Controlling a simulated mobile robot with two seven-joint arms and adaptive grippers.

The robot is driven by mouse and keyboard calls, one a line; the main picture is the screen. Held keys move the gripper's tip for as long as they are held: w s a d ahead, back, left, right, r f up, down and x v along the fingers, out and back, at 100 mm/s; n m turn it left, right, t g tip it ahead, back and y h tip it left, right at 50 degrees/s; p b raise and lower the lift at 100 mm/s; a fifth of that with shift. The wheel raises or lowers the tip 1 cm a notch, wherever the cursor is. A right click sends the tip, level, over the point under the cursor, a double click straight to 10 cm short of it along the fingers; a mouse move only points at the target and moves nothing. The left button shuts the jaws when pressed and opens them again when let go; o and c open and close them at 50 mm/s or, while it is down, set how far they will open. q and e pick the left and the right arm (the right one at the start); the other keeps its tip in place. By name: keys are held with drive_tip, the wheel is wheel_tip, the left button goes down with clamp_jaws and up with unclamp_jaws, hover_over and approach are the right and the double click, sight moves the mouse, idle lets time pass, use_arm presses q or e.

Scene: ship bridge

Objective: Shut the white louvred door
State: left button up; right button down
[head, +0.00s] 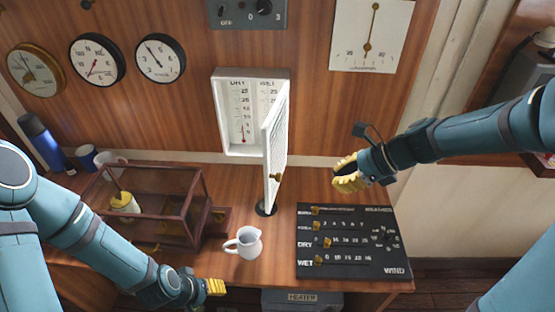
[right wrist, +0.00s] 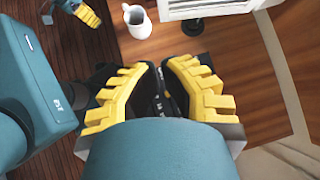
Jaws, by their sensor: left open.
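The white louvred door (head: 274,140) stands swung out from the right side of a white wall box (head: 219,115), seen nearly edge-on in the head view. A small brass knob (head: 277,177) is low on it. The box front is uncovered, showing thermometer scales. My right gripper (head: 346,176) is right of the door, apart from it, above the table. In the right wrist view its yellow fingers (right wrist: 160,82) stand slightly apart with nothing between, and part of a white slatted thing, likely the door (right wrist: 200,8), shows at the top. My left gripper (head: 217,287) is open and empty at the table's front.
A white jug (head: 244,243) stands below the door, left of a black panel with brass sliders (head: 350,268). A glass-sided case (head: 160,205), mugs (head: 86,156) and a blue flask (head: 42,142) are at left. Tabletop between door and right gripper is clear.

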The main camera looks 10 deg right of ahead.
drive_tip(key=w+a+f+b, duration=0.1)
drive_tip(key=w+a+f, duration=0.4)
drive_tip(key=a, duration=0.5)
drive_tip(key=shift+w+a, duration=0.15)
idle(0.4)
